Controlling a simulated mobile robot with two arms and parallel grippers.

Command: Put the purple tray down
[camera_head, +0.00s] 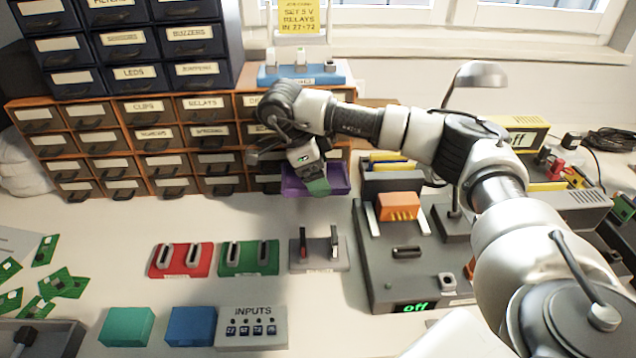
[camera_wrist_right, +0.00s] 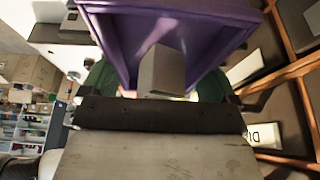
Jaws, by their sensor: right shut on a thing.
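The purple tray (camera_head: 291,184) is at the front of the orange drawer cabinet, low and towards its right end. My right gripper (camera_head: 318,186) is shut on it, reaching in from the right; the arm and gripper hide part of the tray. In the right wrist view the purple tray (camera_wrist_right: 115,30) fills the top, with my green-tipped fingers at either side and a grey block-like part (camera_wrist_right: 162,70) between them. I cannot tell whether the tray touches the table. My left gripper is not in view.
The drawer cabinet (camera_head: 128,112) stands behind the tray. A grey switch block (camera_head: 318,250), a green one (camera_head: 249,259) and a red one (camera_head: 181,261) stand in front. A grey device (camera_head: 385,283) with an orange block is at right.

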